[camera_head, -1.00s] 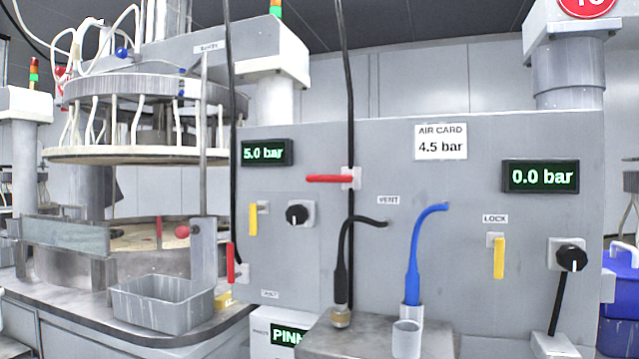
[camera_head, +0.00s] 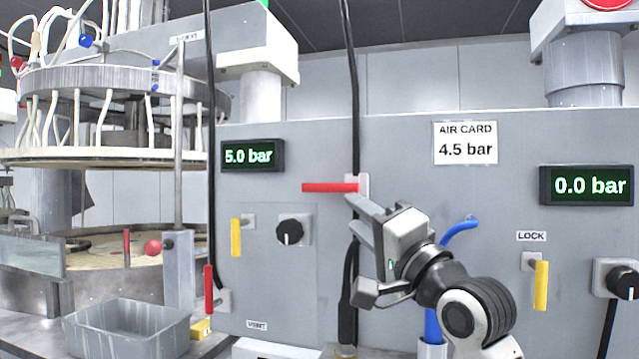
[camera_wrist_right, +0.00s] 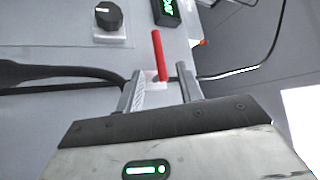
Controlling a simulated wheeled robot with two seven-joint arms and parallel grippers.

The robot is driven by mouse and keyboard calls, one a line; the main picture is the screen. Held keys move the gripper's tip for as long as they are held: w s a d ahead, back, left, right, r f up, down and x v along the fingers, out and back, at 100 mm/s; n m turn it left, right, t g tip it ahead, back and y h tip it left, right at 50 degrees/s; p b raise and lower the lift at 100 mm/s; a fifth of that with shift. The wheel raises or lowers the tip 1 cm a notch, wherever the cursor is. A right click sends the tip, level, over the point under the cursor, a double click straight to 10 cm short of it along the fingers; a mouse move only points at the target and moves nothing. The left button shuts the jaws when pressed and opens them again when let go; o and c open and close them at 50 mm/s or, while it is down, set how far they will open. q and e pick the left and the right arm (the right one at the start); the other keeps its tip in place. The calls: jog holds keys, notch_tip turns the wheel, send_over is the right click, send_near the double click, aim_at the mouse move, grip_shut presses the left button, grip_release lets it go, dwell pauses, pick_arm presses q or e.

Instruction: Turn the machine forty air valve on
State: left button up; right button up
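A red lever valve (camera_head: 330,187) lies horizontal on the grey panel, on a black vertical hose. My right gripper (camera_head: 360,248) is just below and right of it, open and empty. In the right wrist view the red lever (camera_wrist_right: 159,55) shows ahead of the two parted fingers (camera_wrist_right: 157,78), its lower end between them; I cannot tell whether they touch it. The right display (camera_head: 588,185) reads 0.0 bar, the left display (camera_head: 251,155) 5.0 bar, and the air card (camera_head: 465,143) 4.5 bar. My left gripper is not in view.
A second red lever (camera_head: 209,290) hangs vertical at left. Yellow levers hang by the left knob (camera_head: 290,231) and under the LOCK label (camera_head: 531,236). A blue hose (camera_head: 460,229) runs behind my right arm. A grey tray (camera_head: 128,328) stands at lower left.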

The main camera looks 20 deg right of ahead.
aim_at(324, 191)
jog(key=p+x, duration=0.2)
jog(key=x, duration=0.9)
jog(key=shift+w+a, duration=0.1)
jog(key=shift+w, duration=0.35)
grip_shut()
